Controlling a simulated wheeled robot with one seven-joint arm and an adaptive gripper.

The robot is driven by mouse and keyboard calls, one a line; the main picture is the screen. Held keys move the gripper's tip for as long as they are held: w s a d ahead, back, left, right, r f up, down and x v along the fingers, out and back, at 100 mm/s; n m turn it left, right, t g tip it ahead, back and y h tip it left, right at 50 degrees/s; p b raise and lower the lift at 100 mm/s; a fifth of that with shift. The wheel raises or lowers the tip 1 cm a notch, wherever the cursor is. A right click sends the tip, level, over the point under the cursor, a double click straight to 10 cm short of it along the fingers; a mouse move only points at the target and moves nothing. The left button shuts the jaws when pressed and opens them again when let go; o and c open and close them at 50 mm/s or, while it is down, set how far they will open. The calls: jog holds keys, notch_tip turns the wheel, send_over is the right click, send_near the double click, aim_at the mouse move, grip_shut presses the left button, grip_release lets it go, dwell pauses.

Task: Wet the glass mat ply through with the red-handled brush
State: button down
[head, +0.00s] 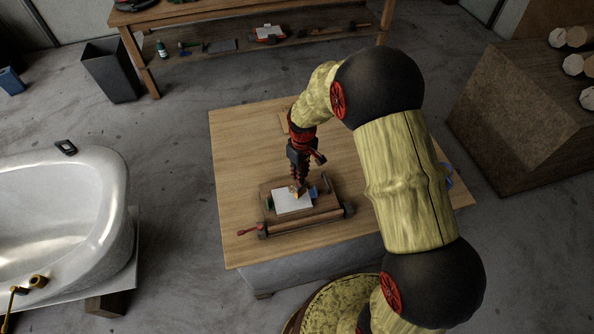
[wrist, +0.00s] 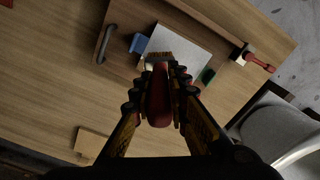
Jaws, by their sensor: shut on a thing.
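The glass mat ply (head: 291,202) is a pale, flat square on a wooden board on the table; it also shows in the wrist view (wrist: 188,46). My gripper (wrist: 158,82) is shut on the red-handled brush (wrist: 159,105), around its handle. The handle points back toward my wrist and the tan bristles point away. In the head view my gripper (head: 300,180) points down at the mat, and the bristles overlap the mat's far edge. I cannot tell whether the bristles touch it. My gripper and the brush hide part of the mat's edge.
A blue piece (wrist: 138,43) and a green piece (wrist: 208,75) lie beside the mat. A dark bar handle (wrist: 107,43) is on the board's side. The wooden table (head: 235,160) is mostly bare at left.

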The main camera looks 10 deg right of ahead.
jog(key=shift+f+b, duration=0.45)
jog(key=shift+f, duration=0.35)
jog(key=shift+r, duration=0.1)
dwell(0.7)
jog(key=shift+a+r+p, duration=0.1)
jog(key=shift+r+p, duration=0.45)
jog(key=shift+r, duration=0.15)
jog(key=a, duration=0.7)
jog(key=shift+f+b, duration=0.4)
jog(key=shift+f, duration=0.4)
dwell(0.4)
